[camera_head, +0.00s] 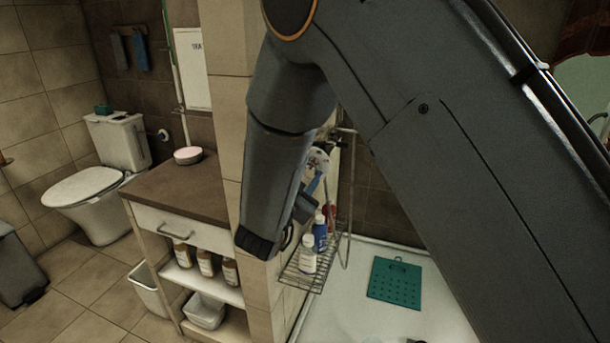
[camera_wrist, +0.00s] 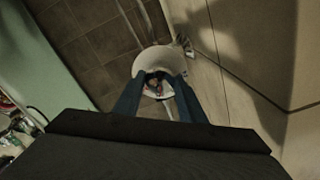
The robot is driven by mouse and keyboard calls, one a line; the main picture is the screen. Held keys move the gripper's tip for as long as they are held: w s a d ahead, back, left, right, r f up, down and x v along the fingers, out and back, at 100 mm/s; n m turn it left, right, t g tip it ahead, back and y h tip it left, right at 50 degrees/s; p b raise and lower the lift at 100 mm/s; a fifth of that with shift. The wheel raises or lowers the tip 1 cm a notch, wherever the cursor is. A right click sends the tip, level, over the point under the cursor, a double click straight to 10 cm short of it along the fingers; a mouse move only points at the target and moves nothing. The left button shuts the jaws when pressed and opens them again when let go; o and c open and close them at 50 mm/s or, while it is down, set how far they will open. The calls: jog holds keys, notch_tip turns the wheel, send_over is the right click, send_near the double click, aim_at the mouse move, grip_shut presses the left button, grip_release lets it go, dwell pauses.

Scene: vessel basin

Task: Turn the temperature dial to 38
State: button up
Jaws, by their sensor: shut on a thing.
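The temperature dial (camera_wrist: 152,62) shows in the wrist view as a pale round plate on the tiled wall, with a small dark and reddish centre. The fingers of my gripper (camera_wrist: 158,83) reach either side of that centre and are shut on it. The head view shows part of the pale dial plate (camera_head: 318,158) behind my arm, with a blue finger of my gripper (camera_head: 315,184) in front of it. My arm hides much of the dial there. The dial's numbers and pointer are too small to read.
A wire rack (camera_head: 303,273) with several bottles hangs just below the dial, close to my wrist. A shower hose or pipe (camera_head: 348,200) runs beside it. A brown-topped cabinet (camera_head: 185,190) stands left of the tiled pillar. A green mat (camera_head: 395,283) lies in the white basin.

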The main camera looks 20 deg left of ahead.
jog(key=shift+w+r+m, duration=0.1)
jog(key=shift+r+m, duration=0.15)
jog(key=shift+m, duration=0.15)
jog(key=o, duration=1)
jog(key=shift+o, duration=0.2)
jog(key=shift+f, duration=0.1)
jog(key=s+b, duration=0.1)
jog(key=s, duration=0.7)
jog(key=shift+a+b, duration=0.25)
jog(key=shift+b, duration=0.15)
